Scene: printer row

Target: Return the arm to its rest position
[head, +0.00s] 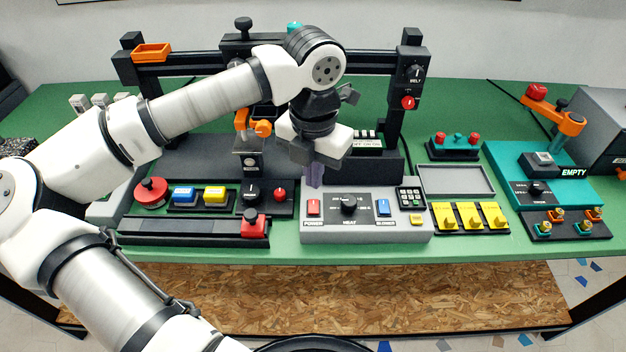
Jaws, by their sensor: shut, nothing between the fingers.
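My white arm reaches in from the left in the head view and bends down at the wrist over the middle of the green bench. My gripper (314,176) points down, shut and empty, just behind the grey control box (367,227) marked HEAT. Its fingertips are close to the box's back edge; I cannot tell whether they touch it. The wrist hides part of the black machine frame (403,90) behind it.
Black panels with a red button (151,192) and blue and yellow keys stand left. Yellow switches (469,217), a grey tray (456,179) and a teal station (548,180) with an orange arm (553,112) stand right. The bench's front strip (330,254) is clear.

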